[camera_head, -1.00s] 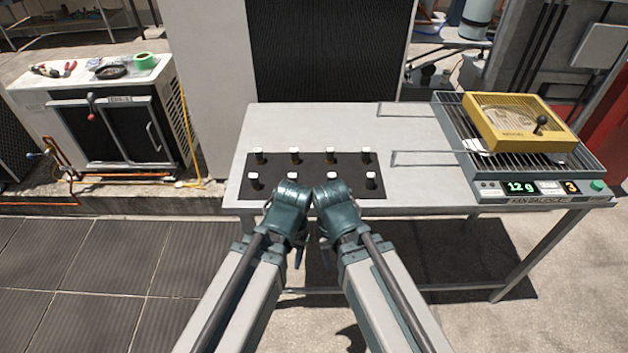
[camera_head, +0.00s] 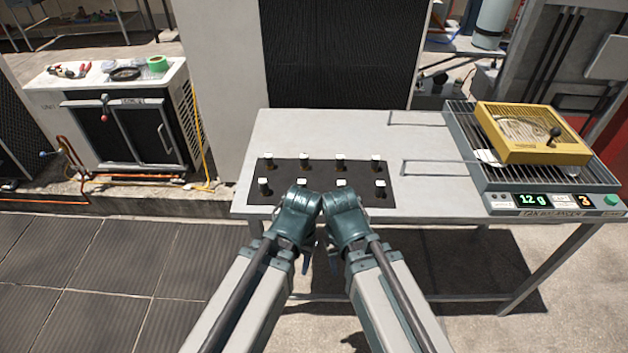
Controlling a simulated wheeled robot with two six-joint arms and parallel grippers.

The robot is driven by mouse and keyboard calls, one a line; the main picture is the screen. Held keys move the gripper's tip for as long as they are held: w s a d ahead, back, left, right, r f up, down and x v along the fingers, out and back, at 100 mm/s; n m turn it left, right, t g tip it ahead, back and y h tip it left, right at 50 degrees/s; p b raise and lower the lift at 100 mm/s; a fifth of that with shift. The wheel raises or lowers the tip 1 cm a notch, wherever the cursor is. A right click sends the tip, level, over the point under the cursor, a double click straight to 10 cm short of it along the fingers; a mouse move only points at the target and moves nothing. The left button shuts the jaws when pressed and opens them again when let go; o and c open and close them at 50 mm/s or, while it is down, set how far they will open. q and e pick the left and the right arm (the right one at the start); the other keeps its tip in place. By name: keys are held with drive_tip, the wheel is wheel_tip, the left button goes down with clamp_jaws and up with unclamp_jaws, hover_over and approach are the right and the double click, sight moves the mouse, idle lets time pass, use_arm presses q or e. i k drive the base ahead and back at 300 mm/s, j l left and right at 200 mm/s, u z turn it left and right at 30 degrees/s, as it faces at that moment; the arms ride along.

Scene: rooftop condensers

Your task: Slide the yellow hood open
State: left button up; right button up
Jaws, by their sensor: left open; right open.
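The yellow hood (camera_head: 533,133) sits on the right part of the fan balance device (camera_head: 556,199) at the right end of the table. It has a clear window in its top and a black knob (camera_head: 555,133) near its right side. A silver grille shows to the left of and below the hood. My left gripper (camera_head: 306,262) and my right gripper (camera_head: 333,260) hang side by side at the table's front edge, far to the left of the hood. Both are open; their fingers point down and are partly hidden by my wrists.
A grey table (camera_head: 325,130) carries a black mat (camera_head: 326,168) with several small white-topped pegs. Two wire rails (camera_head: 440,162) lie between mat and device. A condenser unit (camera_head: 120,130) with tools on top stands at the left. The table's back middle is clear.

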sight(548, 152)
drive_tip(key=z, duration=1.3)
